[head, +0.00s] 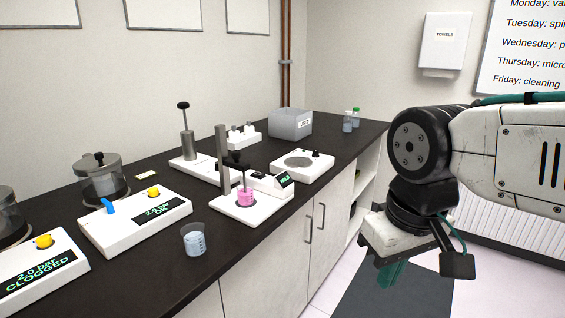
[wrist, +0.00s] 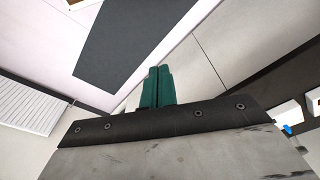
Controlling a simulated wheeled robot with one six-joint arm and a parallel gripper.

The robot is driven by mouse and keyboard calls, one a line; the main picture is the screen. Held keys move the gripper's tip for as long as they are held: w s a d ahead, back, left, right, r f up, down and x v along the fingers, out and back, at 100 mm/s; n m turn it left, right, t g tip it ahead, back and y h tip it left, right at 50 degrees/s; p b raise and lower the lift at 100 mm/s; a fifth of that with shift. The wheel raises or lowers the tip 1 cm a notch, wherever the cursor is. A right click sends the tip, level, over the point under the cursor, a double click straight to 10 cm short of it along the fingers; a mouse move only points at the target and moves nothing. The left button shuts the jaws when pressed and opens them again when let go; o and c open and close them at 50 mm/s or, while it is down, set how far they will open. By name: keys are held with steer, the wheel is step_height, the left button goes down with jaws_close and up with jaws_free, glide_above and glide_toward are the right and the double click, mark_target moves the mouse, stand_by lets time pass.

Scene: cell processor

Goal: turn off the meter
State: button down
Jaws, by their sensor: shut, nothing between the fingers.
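In the head view, a white bench device (head: 252,203) that looks like the meter stands in the middle of the dark counter. It has an upright post, a dark arm over a small vessel of pink liquid (head: 245,196), and a small lit green display (head: 285,179) at its right end. I cannot read the display or make out a switch. My gripper (head: 391,275) points down beyond the counter's front edge, to the right of the device and well apart from it. Its green fingers (wrist: 157,87) are shut together and empty in the wrist view.
Two white units show "2.0 bar OK" (head: 160,210) and "2.0 bar CLOGGED" (head: 45,270) at the left. A beaker (head: 193,239) stands near the front edge. A round-plate device (head: 302,164), a grey box (head: 290,123) and bottles (head: 348,121) stand farther back. Floor lies below my gripper.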

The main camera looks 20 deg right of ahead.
steer(key=w+a+r+n+t+y, duration=0.15)
steer(key=w+r, duration=0.35)
steer(key=w, duration=0.9)
steer(key=w+r+n+y, duration=0.15)
steer(key=w+r, duration=0.35)
steer(key=w, duration=1)
steer(key=w+f+n+t, duration=0.1)
steer(key=w+f+n, duration=0.1)
steer(key=w, duration=1.2)
steer(key=w+d+f+n+t, duration=0.1)
steer(key=w+f, duration=0.3)
steer(key=w, duration=1.1)
steer(key=shift+d+f+n+y, duration=0.25)
steer(key=shift+f+n+y, duration=0.1)
steer(key=shift+n, duration=0.25)
steer(key=shift+w, duration=0.1)
